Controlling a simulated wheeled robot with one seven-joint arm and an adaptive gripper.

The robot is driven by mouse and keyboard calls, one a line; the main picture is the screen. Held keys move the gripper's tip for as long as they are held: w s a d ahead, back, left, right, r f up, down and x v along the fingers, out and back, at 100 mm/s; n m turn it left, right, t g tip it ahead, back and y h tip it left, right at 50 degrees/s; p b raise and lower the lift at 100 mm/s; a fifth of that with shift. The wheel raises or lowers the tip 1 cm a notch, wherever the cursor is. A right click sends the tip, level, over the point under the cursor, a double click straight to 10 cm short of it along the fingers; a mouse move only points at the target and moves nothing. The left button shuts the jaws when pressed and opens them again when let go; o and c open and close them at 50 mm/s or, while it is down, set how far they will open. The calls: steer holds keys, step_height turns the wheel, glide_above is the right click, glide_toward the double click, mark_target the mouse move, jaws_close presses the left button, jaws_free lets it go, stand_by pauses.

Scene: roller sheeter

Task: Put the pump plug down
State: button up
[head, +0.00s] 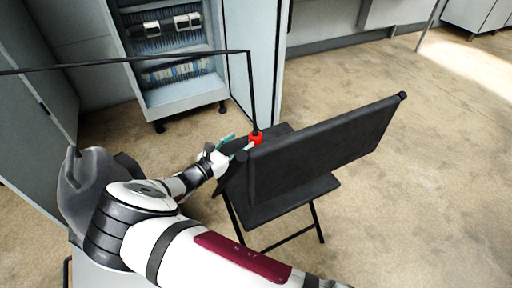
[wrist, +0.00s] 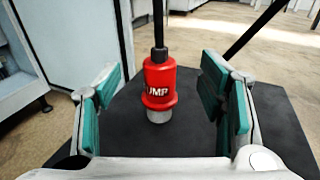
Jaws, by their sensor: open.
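The pump plug (wrist: 159,84) is red with white lettering ending in "UMP" and a grey lower end. It stands upright on the black seat of the folding chair (wrist: 275,120), with a black cable rising from its top. In the head view the red plug (head: 256,138) shows at the seat's far left corner. My gripper (wrist: 160,85) is open, its teal finger pads apart on either side of the plug with clear gaps. In the head view my gripper (head: 238,143) reaches the chair from the left.
The chair's black backrest (head: 320,150) stands just right of my gripper. The black cable (head: 160,59) runs overhead from the left and drops to the plug. An open cabinet (head: 180,95) with wiring stands behind. The floor at right is clear.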

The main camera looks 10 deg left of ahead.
mark_target(253, 133)
steer(key=b+x, duration=0.2)
steer(key=x, duration=0.6)
steer(key=shift+w+d+f, duration=0.15)
steer(key=shift+w+d, duration=0.05)
steer(key=shift+w, duration=0.1)
jaws_close()
